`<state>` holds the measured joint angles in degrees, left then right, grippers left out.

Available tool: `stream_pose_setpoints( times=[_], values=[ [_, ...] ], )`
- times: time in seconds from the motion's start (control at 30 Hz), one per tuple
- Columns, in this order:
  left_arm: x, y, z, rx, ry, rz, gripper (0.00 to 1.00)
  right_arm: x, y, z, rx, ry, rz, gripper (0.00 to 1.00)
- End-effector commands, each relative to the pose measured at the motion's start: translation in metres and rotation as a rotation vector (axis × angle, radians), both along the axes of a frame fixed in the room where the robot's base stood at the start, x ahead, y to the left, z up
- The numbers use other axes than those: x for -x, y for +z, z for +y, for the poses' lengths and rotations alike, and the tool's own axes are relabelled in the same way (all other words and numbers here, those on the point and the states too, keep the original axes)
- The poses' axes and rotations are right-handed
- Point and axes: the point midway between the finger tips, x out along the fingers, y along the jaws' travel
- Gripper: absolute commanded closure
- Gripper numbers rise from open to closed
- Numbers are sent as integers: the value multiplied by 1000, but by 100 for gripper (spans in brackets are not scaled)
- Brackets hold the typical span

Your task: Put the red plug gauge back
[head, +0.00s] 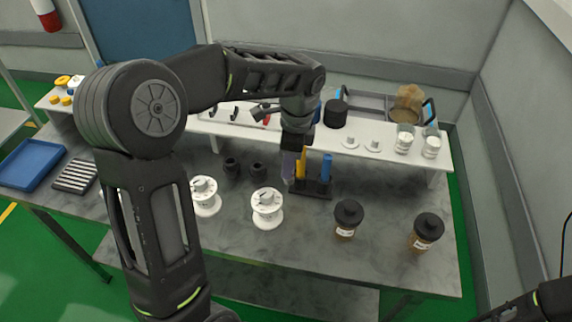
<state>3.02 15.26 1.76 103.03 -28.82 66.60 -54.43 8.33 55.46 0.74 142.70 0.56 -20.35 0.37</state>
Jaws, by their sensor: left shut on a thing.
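My left gripper (296,150) reaches down over the dark gauge stand (318,194) on the grey bench. It is shut on a purple cylinder (288,167), which looks like a plug gauge. The cylinder is upright at the left end of the stand; I cannot tell whether its lower end is in the stand or in front of it. A yellow gauge (301,168) and a blue gauge (326,168) stand upright beside it. I see no clearly red gauge; a small red spot (267,119) shows on the shelf behind. My right gripper is out of view.
Two white spools (267,208) and two dark-capped jars (346,219) stand in front of the stand. Two small black parts (258,170) lie to its left. The white raised shelf (380,152) behind carries jars and trays. A blue tray (30,164) is at far left.

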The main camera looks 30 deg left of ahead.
Motion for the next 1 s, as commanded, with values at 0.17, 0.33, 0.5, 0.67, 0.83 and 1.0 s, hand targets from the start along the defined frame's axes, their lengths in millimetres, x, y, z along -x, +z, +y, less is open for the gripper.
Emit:
stream_pose_setpoints(
  times=[0.17, 0.33, 0.5, 0.67, 0.83, 1.0],
  values=[
    [-9, -5, -10, 3, 327, 1, 100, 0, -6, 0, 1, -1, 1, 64],
    [-26, -21, -32, 0, 770, 9, 100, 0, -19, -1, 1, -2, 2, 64],
    [-42, -50, -66, -7, 1095, 19, 100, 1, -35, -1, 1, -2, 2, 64],
    [-49, -69, -88, -9, 1159, 17, 100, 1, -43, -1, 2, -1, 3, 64],
    [-50, -70, -90, -8, 1161, 17, 100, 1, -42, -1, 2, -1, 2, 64],
    [-49, -69, -90, -8, 1159, 16, 100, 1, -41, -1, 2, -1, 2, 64]
  ],
)
